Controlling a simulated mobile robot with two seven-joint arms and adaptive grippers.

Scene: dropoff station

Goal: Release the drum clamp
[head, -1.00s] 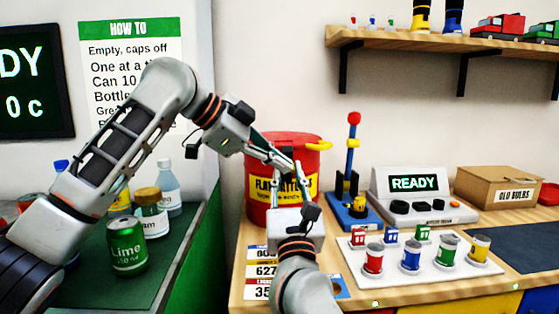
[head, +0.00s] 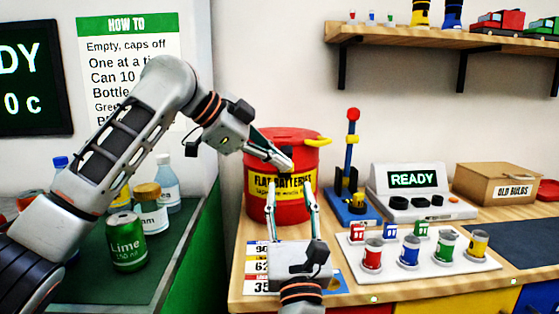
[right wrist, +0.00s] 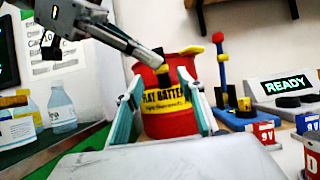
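The red drum (head: 260,205) with a yellow "FLAT BATTERIES" label stands at the back left of the wooden bench; it also shows in the right wrist view (right wrist: 165,124). A yellow lever (head: 318,141), apparently the clamp's, sticks out at its right rim, and also shows in the right wrist view (right wrist: 191,50). My left gripper (head: 287,158) looks shut, its dark tips in front of the drum's upper front, left of the lever; contact is unclear. My right gripper (head: 293,188) is open and empty, pointing at the drum's front, its fingers spread in the right wrist view (right wrist: 160,88).
A blue stand (head: 354,212) with a red-topped post is right of the drum. A READY device (head: 418,200), a white battery tray (head: 440,262) and an OLD BULBS box (head: 498,186) lie further right. A green Lime can (head: 127,243) and bottles stand left.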

